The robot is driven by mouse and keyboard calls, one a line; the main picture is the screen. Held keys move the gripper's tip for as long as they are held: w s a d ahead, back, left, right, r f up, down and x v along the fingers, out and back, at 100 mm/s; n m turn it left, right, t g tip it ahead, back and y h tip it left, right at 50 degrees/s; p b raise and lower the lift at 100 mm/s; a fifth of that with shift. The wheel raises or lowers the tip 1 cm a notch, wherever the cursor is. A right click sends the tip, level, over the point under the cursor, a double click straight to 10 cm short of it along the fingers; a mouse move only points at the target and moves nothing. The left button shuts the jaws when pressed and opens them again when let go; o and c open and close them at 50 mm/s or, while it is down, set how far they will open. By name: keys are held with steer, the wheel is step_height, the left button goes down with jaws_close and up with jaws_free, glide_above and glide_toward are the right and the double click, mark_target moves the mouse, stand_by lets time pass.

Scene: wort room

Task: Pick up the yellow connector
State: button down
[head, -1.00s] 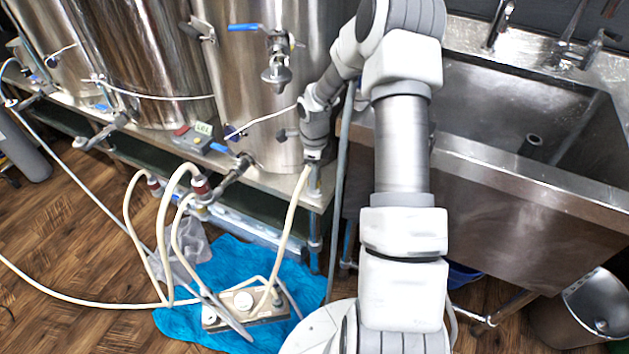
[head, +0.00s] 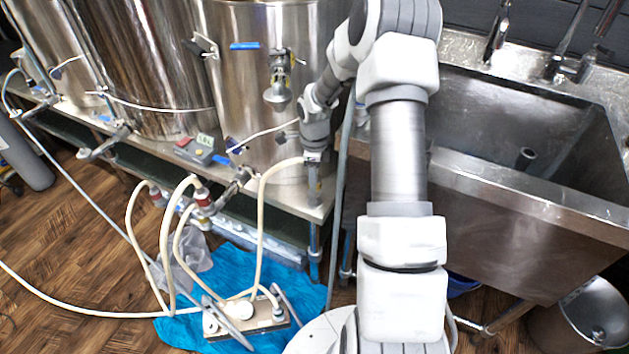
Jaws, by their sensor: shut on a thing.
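My gripper (head: 313,163) is in front of the right steel vessel, above the edge of the steel bench. It is shut at the end of a cream hose (head: 262,205). The hose arches from the jaws down to a pump unit (head: 243,318) on the floor. The yellow connector cannot be made out as a separate part; the jaws and wrist cover the hose end.
The pump stands on a blue cloth (head: 218,262). More cream hoses rise to red-and-grey valve fittings (head: 202,197). A grey meter (head: 196,148) stands on the bench (head: 290,200). A steel sink (head: 500,175) is at right, with a steel bin (head: 590,310) below.

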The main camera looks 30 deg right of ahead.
steer(key=s+a+r+p, duration=0.2)
steer(key=s+r, duration=0.5)
steer(key=s, duration=0.4)
steer(key=shift+s+a+r+p, duration=0.15)
steer(key=shift+s+a+p, duration=0.05)
steer(key=shift+p, duration=0.45)
step_height(320, 180, up, 4)
steer(key=p, duration=0.3)
steer(key=shift+r, duration=0.25)
steer(key=shift+s+a, duration=0.1)
steer(key=shift+s, duration=0.05)
stand_by(0.8)
